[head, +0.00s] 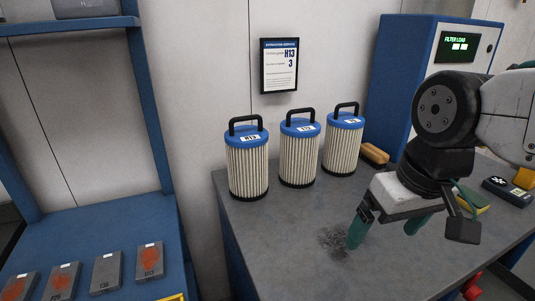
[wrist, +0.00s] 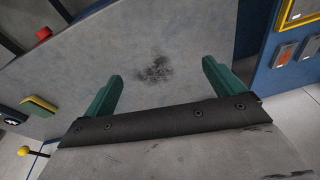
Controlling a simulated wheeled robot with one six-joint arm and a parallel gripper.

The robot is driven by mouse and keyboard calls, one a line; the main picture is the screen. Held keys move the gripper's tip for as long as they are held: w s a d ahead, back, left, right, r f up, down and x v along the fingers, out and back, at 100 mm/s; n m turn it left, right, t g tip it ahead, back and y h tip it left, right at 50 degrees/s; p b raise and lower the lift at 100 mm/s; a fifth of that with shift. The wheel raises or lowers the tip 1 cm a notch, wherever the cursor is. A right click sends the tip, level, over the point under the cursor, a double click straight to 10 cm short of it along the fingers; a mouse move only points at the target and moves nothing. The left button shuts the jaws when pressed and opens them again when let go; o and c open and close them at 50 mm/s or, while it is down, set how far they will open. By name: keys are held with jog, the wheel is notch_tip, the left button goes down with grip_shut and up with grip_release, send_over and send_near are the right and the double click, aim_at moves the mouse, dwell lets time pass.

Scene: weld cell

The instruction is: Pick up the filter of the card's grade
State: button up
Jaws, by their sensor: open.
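A card (head: 279,66) on the wall shows the grade H13 and a 3 below it. Three pleated filters with blue caps and black handles stand upright in a row on the grey bench. The left filter (head: 248,170) has a label that appears to read H13. The labels on the middle filter (head: 299,158) and the right filter (head: 342,148) are too small to read surely. My gripper (head: 385,232) is open and empty over the bench, to the right of and nearer than the filters. The wrist view shows its two green fingers (wrist: 162,74) apart with nothing between them.
A dark smudge (head: 334,240) marks the bench top near my gripper. A tan brush-like block (head: 374,153) lies right of the filters, before a blue cabinet (head: 400,80). A handheld device (head: 508,190) lies far right. A blue shelf (head: 90,235) with grey plates stands left.

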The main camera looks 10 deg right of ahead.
jog(key=w+a+r+n+t+y, duration=0.25)
jog(key=w+a, duration=0.35)
jog(key=w, duration=0.3)
jog(key=w+a+r+n+t+y, duration=0.1)
jog(key=w+a+r+t+y, duration=0.2)
jog(key=w+a, duration=0.55)
jog(key=t+h, duration=0.2)
jog(key=t, duration=0.2)
send_near(248, 135)
jog(key=s+a+r, duration=0.2)
jog(key=s, duration=0.1)
jog(key=shift+w+a+f+m+t+h, duration=0.3)
jog(key=shift+w+f, duration=0.4)
jog(key=shift+w, duration=1.2)
jog(key=shift+w+a+f+m+t+h, duration=0.1)
jog(key=shift+w+f+m+h, duration=0.45)
jog(key=shift+w, duration=1.3)
jog(key=shift+w+a+f+m+t+h, duration=0.15)
jog(key=shift+w+f, duration=0.7)
jog(key=shift+w, duration=1.05)
jog(key=shift+r, duration=0.1)
jog(key=c, duration=1.9)
jog(key=shift+r, duration=0.15)
